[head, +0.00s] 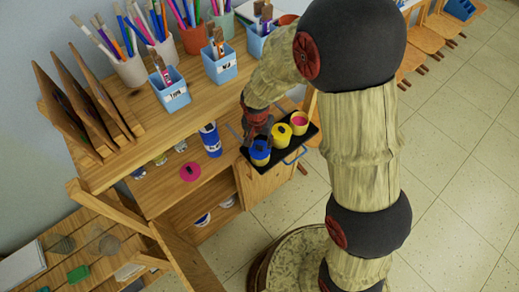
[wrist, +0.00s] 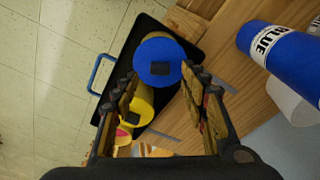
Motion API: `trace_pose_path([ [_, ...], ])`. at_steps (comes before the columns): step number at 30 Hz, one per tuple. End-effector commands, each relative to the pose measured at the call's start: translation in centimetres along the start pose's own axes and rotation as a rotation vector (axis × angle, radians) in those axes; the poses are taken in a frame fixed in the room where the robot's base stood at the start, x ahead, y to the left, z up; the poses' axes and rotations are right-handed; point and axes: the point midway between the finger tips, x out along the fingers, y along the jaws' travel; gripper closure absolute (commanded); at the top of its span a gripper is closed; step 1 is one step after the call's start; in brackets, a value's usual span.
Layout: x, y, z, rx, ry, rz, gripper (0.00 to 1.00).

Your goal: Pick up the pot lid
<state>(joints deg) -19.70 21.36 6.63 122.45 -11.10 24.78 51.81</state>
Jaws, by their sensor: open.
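A blue pot (head: 261,158) with a blue lid (wrist: 157,62) and dark square knob stands in a black tray (wrist: 185,50). Beside it are a yellow pot (head: 281,136) with a yellow lid (wrist: 140,102) and a yellow pot with a pink top (head: 299,121). A separate pink lid (head: 190,172) with a dark knob lies on the wooden shelf, left of the tray. My gripper (head: 262,138) is open just above the blue pot. In the wrist view, the blue lid shows between and beyond my fingertips (wrist: 165,84); I cannot tell whether they touch it.
A blue bottle (head: 211,139) stands on the shelf left of the tray. Above are blue cups (head: 171,93) and brush pots (head: 131,69) on the upper board. The tray has a blue handle (wrist: 98,72). Tiled floor (head: 450,180) is open to the right.

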Motion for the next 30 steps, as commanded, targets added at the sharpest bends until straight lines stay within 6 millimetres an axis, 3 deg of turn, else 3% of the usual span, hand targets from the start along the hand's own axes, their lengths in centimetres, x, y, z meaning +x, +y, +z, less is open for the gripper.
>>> trace_pose_path([
  [6, 2.7, 0.0, 0.3, -0.001, -0.001, 0.001, 0.56],
  [15, 3.0, 0.0, 0.3, 0.0, 0.0, 0.0, 0.57],
  [30, 3.0, 0.0, 0.3, 0.0, 0.0, 0.0, 0.85],
])
